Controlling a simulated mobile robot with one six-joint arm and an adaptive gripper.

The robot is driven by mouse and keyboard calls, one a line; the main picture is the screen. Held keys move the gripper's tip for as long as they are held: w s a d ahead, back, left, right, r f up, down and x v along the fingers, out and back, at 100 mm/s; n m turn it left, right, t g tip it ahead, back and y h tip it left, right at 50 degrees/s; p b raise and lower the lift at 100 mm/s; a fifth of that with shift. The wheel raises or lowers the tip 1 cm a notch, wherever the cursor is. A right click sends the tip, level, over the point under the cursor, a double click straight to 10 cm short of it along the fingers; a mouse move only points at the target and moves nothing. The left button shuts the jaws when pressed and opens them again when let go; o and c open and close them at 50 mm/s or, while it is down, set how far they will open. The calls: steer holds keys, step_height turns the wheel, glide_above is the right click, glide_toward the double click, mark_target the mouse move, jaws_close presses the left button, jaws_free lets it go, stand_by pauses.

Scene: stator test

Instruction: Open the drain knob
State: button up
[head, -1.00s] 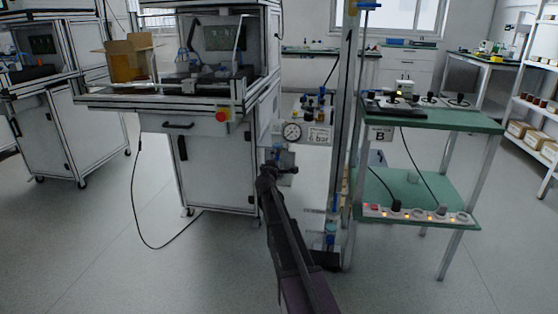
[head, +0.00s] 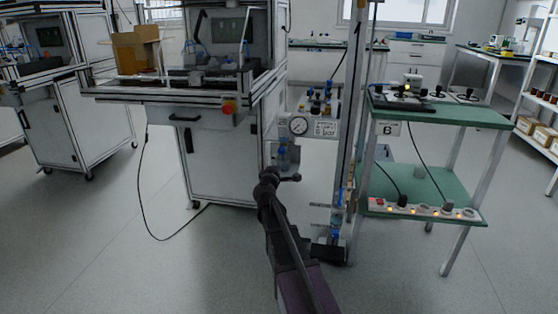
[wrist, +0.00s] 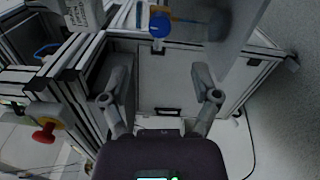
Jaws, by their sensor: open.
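My gripper (head: 284,178) is in front of the air unit with the round pressure gauge (head: 299,125) in the head view, just below a blue-tinted bowl (head: 283,156). In the wrist view my gripper (wrist: 160,84) has its two fingers spread wide, with nothing between them. A round blue knob (wrist: 159,25) shows near the top of the wrist view, beyond the fingers and apart from them. I cannot clearly make out this knob in the head view, where my gripper covers the area below the bowl.
A white machine cabinet (head: 222,165) with a red button (head: 228,108) stands to the left. A metal post (head: 349,140) rises close on the right, beside a green-topped bench (head: 440,112) with a power strip (head: 425,210). Open floor (head: 110,250) lies to the left.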

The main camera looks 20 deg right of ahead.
steer(key=shift+v, duration=1.1)
steer(key=shift+s, duration=0.15)
steer(key=s+a+f+m+g+y+p, duration=0.1)
steer(key=s+a+f+m+g+p, duration=0.15)
steer(key=s+m+g, duration=0.4)
steer(key=s+a+f+m+g+y+p, duration=0.1)
steer(key=s+a+f+m+g+p, duration=0.2)
steer(key=s, duration=0.6)
steer(key=s+a+m+g+y+p, duration=0.4)
steer(key=s+a+g+y+p, duration=0.3)
steer(key=s+a, duration=0.65)
step_height(320, 180, up, 36)
steer(key=t+y+p, duration=0.1)
steer(key=p, duration=3.5)
steer(key=shift+s+d+p, duration=0.2)
steer(key=shift+s+p, duration=0.1)
steer(key=shift+s, duration=0.15)
